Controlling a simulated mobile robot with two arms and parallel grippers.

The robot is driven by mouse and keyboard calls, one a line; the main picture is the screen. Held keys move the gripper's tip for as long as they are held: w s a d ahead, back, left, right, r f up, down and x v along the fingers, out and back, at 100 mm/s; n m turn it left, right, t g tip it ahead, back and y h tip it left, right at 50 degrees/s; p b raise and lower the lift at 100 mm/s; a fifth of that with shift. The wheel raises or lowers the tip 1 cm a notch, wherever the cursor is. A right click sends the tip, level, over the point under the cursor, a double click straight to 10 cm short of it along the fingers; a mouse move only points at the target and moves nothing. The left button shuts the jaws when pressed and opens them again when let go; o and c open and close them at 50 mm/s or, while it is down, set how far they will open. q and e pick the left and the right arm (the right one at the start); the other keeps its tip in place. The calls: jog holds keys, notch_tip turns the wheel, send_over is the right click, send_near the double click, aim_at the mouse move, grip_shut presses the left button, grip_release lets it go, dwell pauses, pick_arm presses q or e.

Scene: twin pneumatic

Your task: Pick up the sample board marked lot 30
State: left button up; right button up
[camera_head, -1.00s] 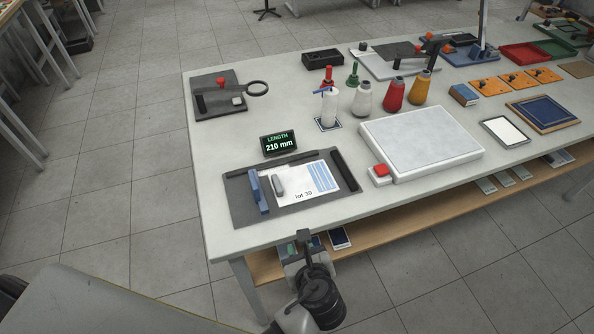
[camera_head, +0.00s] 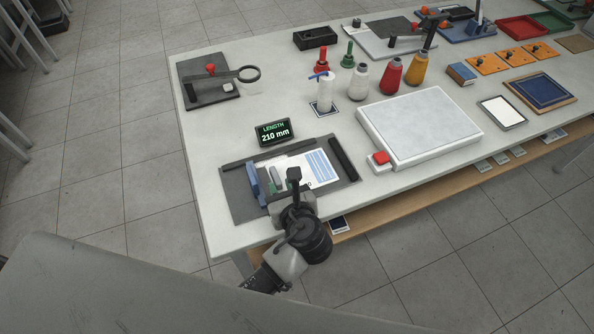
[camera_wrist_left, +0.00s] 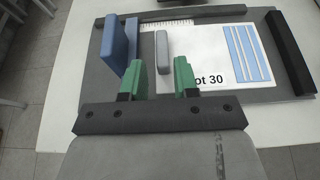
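The sample board marked lot 30 is a white board (camera_head: 318,168) with blue striped bands, lying flat on a dark grey tray (camera_head: 235,196) at the table's near left corner. In the left wrist view the board (camera_wrist_left: 208,62) shows its print partly hidden by a finger. A grey upright grip block (camera_wrist_left: 163,52) stands on it. My left gripper (camera_head: 280,187) is over the near edge of the tray. In the left wrist view its green fingers (camera_wrist_left: 159,80) are apart, with the grey block just ahead of the gap and nothing held. My right gripper is not in view.
A blue upright block (camera_head: 256,184) stands left of the board, close to my left finger. A dark bar (camera_head: 343,159) lies on the tray's right. A length display (camera_head: 273,132) reads 210 mm behind it. A white slab (camera_head: 420,125) lies to the right.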

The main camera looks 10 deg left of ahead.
aim_at(276, 177)
pick_arm(q)
jog(key=x, duration=0.4)
jog(key=shift+d+p, duration=0.1)
jog(key=shift+p, duration=0.3)
jog(key=shift+w+f, duration=0.15)
jog(key=shift+w, duration=0.15)
jog(key=c, duration=0.5)
grip_shut()
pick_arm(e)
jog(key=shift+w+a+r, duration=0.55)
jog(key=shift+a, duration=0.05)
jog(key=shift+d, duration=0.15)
